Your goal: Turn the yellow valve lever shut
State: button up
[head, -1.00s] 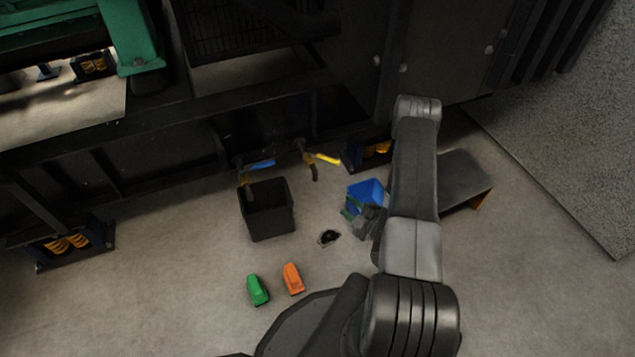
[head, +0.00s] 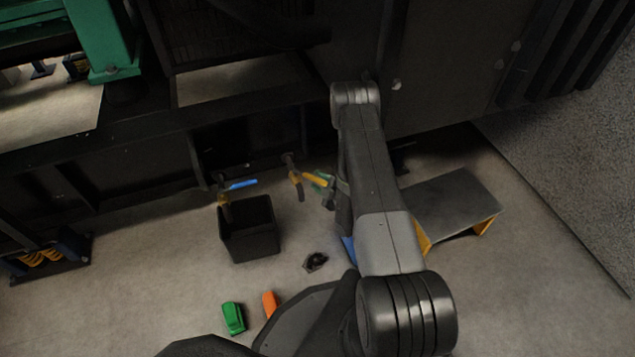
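The yellow valve lever (head: 314,181) sticks out to the right from its valve (head: 295,177) on a pipe low on the dark genset frame. A blue lever (head: 242,184) on a similar valve (head: 222,190) is to its left. My gripper (head: 323,184) is at the outer end of the yellow lever, partly hidden by my arm. Greenish parts show at its fingers. It is too small and covered to tell whether the fingers touch the lever or how far apart they are.
A black open bin (head: 250,246) stands below the blue lever. A small dark object (head: 315,262), a green object (head: 233,318) and an orange object (head: 269,304) lie on the floor. A blue container (head: 348,246) is mostly behind my arm. A grey step (head: 455,205) stands right.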

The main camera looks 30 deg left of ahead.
jog(key=shift+w+a+f, duration=0.1)
jog(key=shift+w+a, duration=0.05)
jog(key=shift+a, duration=0.4)
grip_shut()
